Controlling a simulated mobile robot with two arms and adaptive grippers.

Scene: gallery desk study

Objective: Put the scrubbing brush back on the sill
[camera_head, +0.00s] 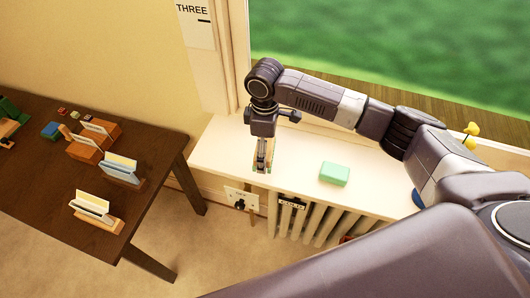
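My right gripper (263,168) points down over the left part of the white sill (225,150). A small tan thing (270,152), perhaps the scrubbing brush, shows in slivers around its fingers. The fingers hide most of it, so I cannot tell whether it is gripped, or whether it rests on the sill. The fingers look close together, but their gap is not clear. My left gripper is not in view.
A green block (334,173) lies on the sill right of the gripper. A yellow item (471,129) and a partly hidden blue item (417,199) are farther right. A radiator (313,222) is below. A dark desk (50,190) with card holders stands left.

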